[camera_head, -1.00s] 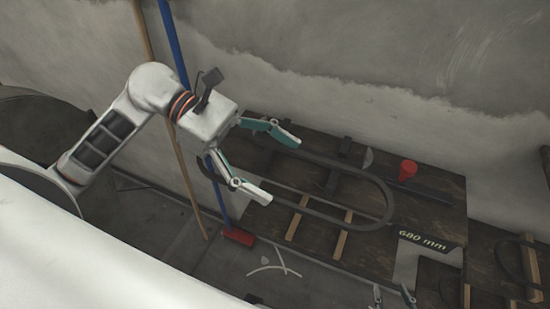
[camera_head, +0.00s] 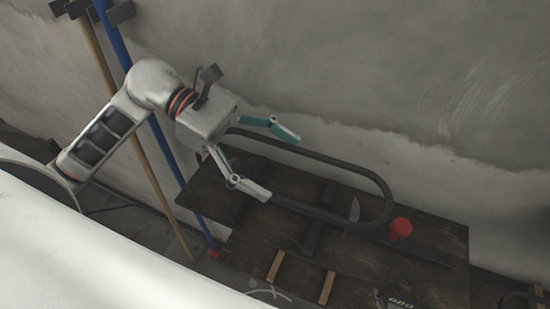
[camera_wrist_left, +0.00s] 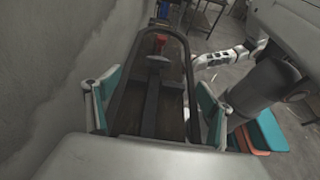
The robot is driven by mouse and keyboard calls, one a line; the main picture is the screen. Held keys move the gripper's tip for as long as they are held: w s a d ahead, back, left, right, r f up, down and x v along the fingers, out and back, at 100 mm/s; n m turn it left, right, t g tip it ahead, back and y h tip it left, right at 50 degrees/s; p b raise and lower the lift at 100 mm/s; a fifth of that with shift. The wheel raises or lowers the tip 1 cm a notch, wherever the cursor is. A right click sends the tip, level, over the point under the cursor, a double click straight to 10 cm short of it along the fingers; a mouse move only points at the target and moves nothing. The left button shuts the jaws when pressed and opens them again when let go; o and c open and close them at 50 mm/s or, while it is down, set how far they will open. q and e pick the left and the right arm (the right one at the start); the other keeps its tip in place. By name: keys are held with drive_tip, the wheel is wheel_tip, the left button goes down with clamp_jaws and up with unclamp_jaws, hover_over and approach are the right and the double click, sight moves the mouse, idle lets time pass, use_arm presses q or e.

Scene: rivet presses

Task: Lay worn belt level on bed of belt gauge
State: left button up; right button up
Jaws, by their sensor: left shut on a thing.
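The worn belt (camera_head: 388,195) is a dark, long closed loop, held up above the dark wooden board in the head view. The belt's far curve (camera_wrist_left: 163,29) shows in the left wrist view. The belt gauge seems to be the dark bars (camera_head: 316,222) on the board with a red knob (camera_head: 401,229) and a grey upright plate (camera_head: 354,211). The belt hangs over it, apart from it. In the left wrist view my right arm (camera_wrist_left: 228,57) shows, but its fingers are unclear.
A wall stands close behind the board (camera_head: 440,262). A blue pole (camera_head: 165,150) and a wooden pole (camera_head: 140,150) lean left of it. Wooden strips (camera_head: 326,288) and a numbered plate (camera_head: 402,301) lie at the front edge.

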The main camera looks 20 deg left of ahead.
drive_tip(key=shift+a+f, duration=0.15)
use_arm(q)
wheel_tip(320, 180, down, 4)
drive_tip(key=shift+w+r+b, duration=0.1)
drive_tip(key=shift+r+b, duration=0.15)
drive_tip(key=shift+b, duration=0.2)
use_arm(e)
drive_tip(key=shift+w+a, duration=0.15)
drive_tip(key=shift+w, duration=0.15)
use_arm(q)
wheel_tip(320, 180, down, 2)
use_arm(e)
drive_tip(key=shift+f, duration=0.1)
use_arm(q)
drive_tip(key=shift+f+b, duration=0.35)
use_arm(e)
drive_tip(key=shift+f, duration=0.15)
use_arm(q)
drive_tip(key=shift+f+b, duration=0.3)
drive_tip(key=shift+b, duration=0.1)
use_arm(e)
drive_tip(key=shift+f, duration=0.45)
use_arm(q)
drive_tip(key=shift+f+b, duration=0.45)
drive_tip(key=shift+b, duration=0.2)
use_arm(e)
drive_tip(key=shift+s+f, duration=0.25)
drive_tip(key=shift+f, duration=0.7)
drive_tip(key=shift+w+r, duration=0.15)
drive_tip(key=shift+r, duration=0.1)
